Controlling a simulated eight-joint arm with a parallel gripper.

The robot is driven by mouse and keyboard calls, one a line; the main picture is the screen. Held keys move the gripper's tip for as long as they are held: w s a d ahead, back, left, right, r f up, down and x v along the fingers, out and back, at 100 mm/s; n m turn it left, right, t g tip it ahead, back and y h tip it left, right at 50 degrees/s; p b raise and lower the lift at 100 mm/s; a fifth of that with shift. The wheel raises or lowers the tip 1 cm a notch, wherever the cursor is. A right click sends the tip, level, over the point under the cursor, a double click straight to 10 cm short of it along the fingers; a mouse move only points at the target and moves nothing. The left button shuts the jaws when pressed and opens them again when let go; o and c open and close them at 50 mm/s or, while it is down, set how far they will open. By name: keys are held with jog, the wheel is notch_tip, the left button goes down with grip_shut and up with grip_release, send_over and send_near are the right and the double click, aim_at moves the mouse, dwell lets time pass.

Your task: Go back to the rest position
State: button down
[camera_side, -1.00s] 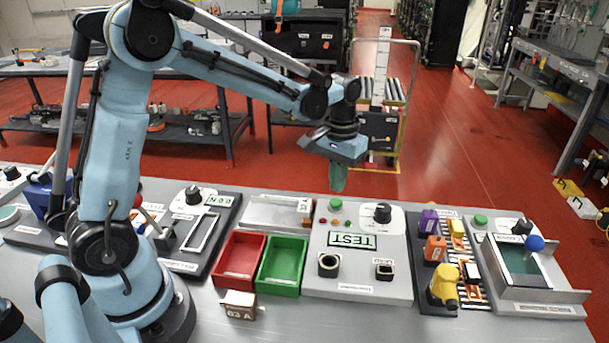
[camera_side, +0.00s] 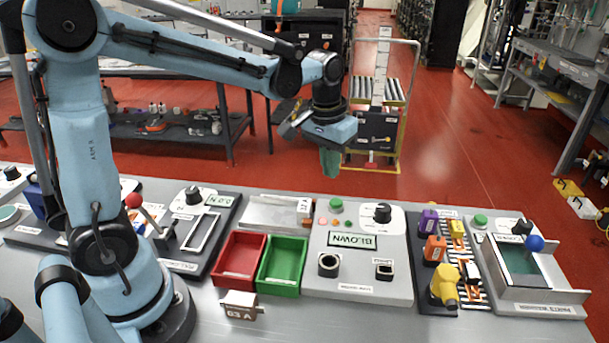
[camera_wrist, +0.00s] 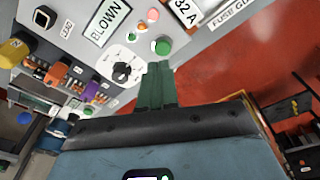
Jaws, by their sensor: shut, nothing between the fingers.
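My gripper (camera_side: 330,162) hangs in the air above and behind the back edge of the bench in the side view. Its green fingers are together with nothing between them, and they also show in the wrist view (camera_wrist: 157,85). The grey test panel (camera_side: 384,290) is below it, apart from the fingers. The panel's display (camera_side: 352,241) reads BLOWN, as it does in the wrist view (camera_wrist: 108,22). The panel has a green button (camera_side: 336,204), a dark knob (camera_side: 383,212) and two sockets on its front, which look empty.
A red bin (camera_side: 239,259) and a green bin (camera_side: 283,265) look empty, left of the panel. A rack with purple (camera_side: 428,221), orange and yellow parts stands right. A lever with a red ball (camera_side: 134,201) rises at left. The air around my gripper is clear.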

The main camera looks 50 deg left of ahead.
jog(key=s+d+r+m+t, duration=0.1)
jog(key=s+t, duration=0.4)
jog(key=s, duration=0.6)
jog(key=shift+d+m+t, duration=0.4)
jog(key=shift+m, duration=0.3)
